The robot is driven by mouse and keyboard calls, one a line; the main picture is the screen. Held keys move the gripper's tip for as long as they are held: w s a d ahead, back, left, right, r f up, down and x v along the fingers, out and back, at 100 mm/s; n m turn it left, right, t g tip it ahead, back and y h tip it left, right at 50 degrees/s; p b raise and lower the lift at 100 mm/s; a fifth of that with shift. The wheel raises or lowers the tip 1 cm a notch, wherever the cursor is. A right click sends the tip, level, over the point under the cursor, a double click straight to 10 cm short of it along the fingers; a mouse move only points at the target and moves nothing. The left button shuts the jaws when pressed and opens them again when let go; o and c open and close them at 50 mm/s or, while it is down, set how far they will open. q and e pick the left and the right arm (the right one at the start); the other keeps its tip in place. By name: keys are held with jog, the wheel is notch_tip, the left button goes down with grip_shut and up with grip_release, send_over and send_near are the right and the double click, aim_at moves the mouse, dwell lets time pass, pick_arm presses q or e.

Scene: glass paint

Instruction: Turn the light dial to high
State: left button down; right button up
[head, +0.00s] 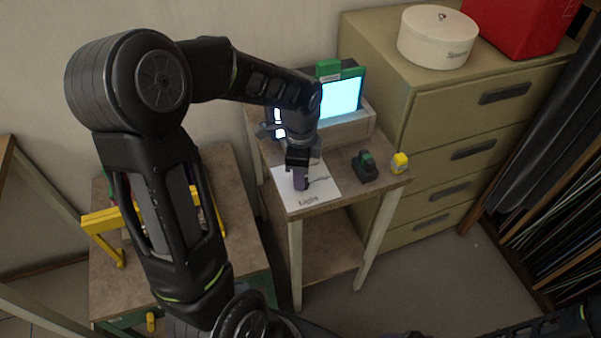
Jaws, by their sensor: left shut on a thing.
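The light dial (300,182) is a small dark purple knob on a white sheet (323,189) marked "Light", on the small wooden table. My left arm comes in from the left and reaches down over it. My left gripper (298,166) is above the sheet, pointing down, and is shut on the dial. The gripper hides the dial's upper part, and its pointer and setting cannot be made out. My right gripper is not in view.
A lit screen (341,98) in a pale box stands at the table's back. A dark green-topped device (365,167) and a yellow block (400,160) sit right of the sheet. A drawer cabinet (465,120) stands at right. A yellow frame (103,222) is on a lower bench at left.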

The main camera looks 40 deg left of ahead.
pick_arm(q)
jog(key=c, duration=1.1)
grip_release()
notch_tip(320, 180, up, 8)
jog(key=shift+d+f+b, duration=0.1)
jog(key=shift+b, duration=0.2)
jog(key=shift+s, duration=0.1)
